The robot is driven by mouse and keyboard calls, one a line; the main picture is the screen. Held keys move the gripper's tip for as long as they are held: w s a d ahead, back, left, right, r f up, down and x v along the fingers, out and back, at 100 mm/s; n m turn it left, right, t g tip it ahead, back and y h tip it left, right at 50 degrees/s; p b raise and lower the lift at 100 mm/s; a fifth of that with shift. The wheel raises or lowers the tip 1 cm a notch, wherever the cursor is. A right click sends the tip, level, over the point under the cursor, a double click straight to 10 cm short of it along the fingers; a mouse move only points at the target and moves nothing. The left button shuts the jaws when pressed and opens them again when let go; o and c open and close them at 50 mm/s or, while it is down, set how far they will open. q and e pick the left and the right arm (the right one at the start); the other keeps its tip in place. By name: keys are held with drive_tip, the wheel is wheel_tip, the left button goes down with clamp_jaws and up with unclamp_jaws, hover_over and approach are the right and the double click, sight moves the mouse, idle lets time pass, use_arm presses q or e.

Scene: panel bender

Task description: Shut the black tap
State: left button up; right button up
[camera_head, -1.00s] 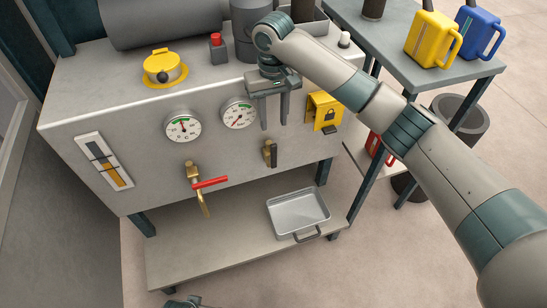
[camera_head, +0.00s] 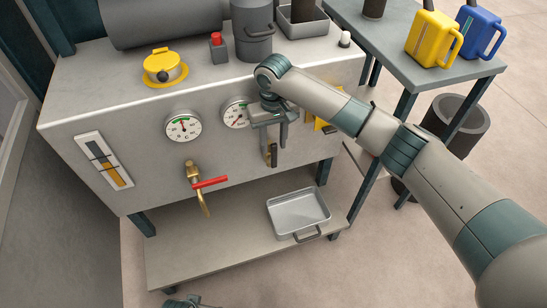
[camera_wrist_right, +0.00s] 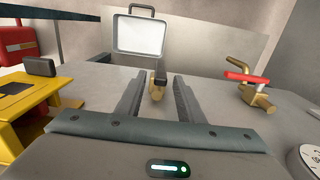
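The black tap (camera_head: 273,156) is on the front panel of the grey cabinet, below the right gauge. Its black handle runs roughly up and down in the head view. In the right wrist view the black tap (camera_wrist_right: 158,80) shows a brass body and a dark handle. My right gripper (camera_head: 272,150) is open, its fingers pointing down in front of the panel and partly covering the tap. In the wrist view the right gripper (camera_wrist_right: 156,80) has the tap between its fingertips, with gaps on both sides. Part of my left gripper (camera_head: 188,301) shows at the bottom edge.
A red-handled brass tap (camera_head: 208,183) juts from the panel to the left. A yellow lock box (camera_head: 314,124) is close on the right, partly behind my arm. A metal tray (camera_head: 298,211) sits on the lower shelf. Two gauges are above.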

sight(274, 158)
wheel_tip(274, 158, down, 8)
drive_tip(key=shift+r, duration=0.2)
drive_tip(key=shift+c, duration=0.3)
clamp_jaws()
